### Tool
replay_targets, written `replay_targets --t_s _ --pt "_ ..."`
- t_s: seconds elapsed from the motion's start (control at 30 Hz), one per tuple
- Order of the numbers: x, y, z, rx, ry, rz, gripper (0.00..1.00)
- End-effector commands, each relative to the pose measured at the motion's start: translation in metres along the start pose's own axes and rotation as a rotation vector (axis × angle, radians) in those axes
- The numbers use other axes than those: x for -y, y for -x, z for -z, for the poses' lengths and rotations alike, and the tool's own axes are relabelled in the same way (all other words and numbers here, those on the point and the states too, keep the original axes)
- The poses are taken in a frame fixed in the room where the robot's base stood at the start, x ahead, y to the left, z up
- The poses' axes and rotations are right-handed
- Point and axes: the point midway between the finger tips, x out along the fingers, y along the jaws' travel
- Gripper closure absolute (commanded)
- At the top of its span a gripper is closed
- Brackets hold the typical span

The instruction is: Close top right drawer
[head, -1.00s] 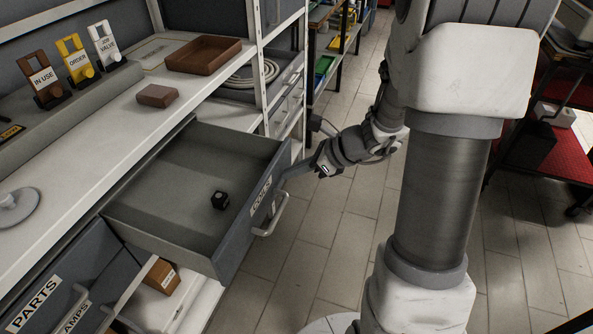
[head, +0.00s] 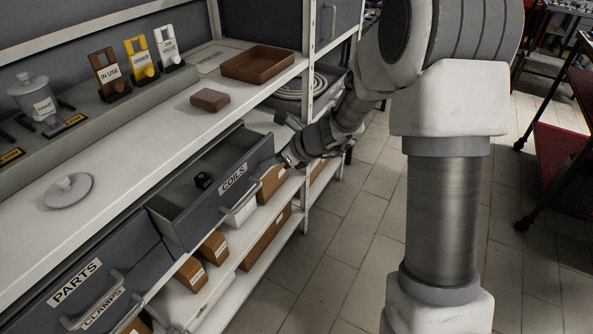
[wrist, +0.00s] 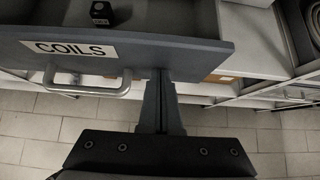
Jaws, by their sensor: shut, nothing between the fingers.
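The grey drawer labelled COILS (head: 233,181) sticks out partway from under the white worktop in the head view. Its front also shows in the wrist view (wrist: 190,52), with a light bar handle (wrist: 87,82) to the left. A small black cube (head: 203,181) lies inside the drawer, and it shows at the top of the wrist view (wrist: 101,13). My gripper (wrist: 160,78) is shut and empty, its fingertips at the lower edge of the drawer front, right of the handle. In the head view my gripper (head: 284,158) is at the front's right end. Exact contact is unclear.
A drawer labelled PARTS (head: 75,283) is at lower left. Brown boxes (head: 190,273) stand on the shelf below. A brown tray (head: 258,65) and a brown block (head: 210,99) lie on the worktop.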

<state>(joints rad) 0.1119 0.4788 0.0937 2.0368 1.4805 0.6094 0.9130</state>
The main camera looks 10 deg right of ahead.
Motion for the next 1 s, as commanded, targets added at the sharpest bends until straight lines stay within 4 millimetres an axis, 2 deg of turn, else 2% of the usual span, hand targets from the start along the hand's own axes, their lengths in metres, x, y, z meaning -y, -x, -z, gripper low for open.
replay_targets --t_s 0.1,0.4,0.6,1.0 --pt "-0.001 -0.021 -0.021 0.001 0.002 -0.003 1.00" --pt "-0.001 -0.054 -0.050 0.000 0.000 -0.002 1.00" --pt "0.000 -0.063 -0.057 0.000 0.000 0.000 1.00" --pt "0.000 -0.065 -0.061 0.005 0.000 0.000 1.00"
